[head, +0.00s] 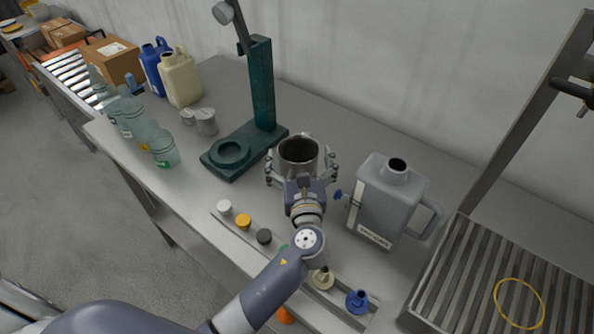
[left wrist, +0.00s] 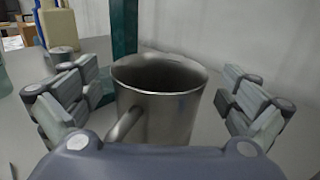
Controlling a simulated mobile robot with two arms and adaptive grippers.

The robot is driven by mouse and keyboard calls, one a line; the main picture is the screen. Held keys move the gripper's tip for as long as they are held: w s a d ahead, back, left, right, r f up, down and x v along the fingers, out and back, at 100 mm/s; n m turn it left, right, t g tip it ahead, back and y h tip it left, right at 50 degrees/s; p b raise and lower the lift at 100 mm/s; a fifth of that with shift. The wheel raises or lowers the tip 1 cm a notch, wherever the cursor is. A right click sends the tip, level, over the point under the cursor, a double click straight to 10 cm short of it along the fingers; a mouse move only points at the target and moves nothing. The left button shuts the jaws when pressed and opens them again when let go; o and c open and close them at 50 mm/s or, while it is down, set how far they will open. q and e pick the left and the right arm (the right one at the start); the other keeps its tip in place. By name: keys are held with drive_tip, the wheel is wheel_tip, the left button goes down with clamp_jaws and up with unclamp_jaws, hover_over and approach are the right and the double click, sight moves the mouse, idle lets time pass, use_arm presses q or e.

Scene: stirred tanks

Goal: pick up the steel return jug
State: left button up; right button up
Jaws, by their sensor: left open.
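The steel return jug (head: 298,150) is an open-topped metal vessel standing upright on the grey table. It also shows in the left wrist view (left wrist: 165,105), with its handle at the lower left, toward my gripper. My left gripper (head: 300,166) is open, with its fingers on both sides of the jug. In the left wrist view the fingers (left wrist: 160,100) stand apart from the jug's wall, with gaps left and right. The jug's base is hidden behind the gripper. My right gripper does not show.
A green press stand (head: 262,90) is just behind left. A grey jerrycan (head: 385,200) stands close on the right, beside a slatted rack (head: 480,270). A strip with several caps (head: 243,222) runs along the front edge. Clear bottles (head: 130,115) and coloured jugs (head: 181,80) stand at left.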

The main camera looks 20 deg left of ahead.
use_arm(q)
drive_tip(key=shift+w+a, duration=0.25)
drive_tip(key=shift+w, duration=0.2)
drive_tip(key=c, duration=1.6)
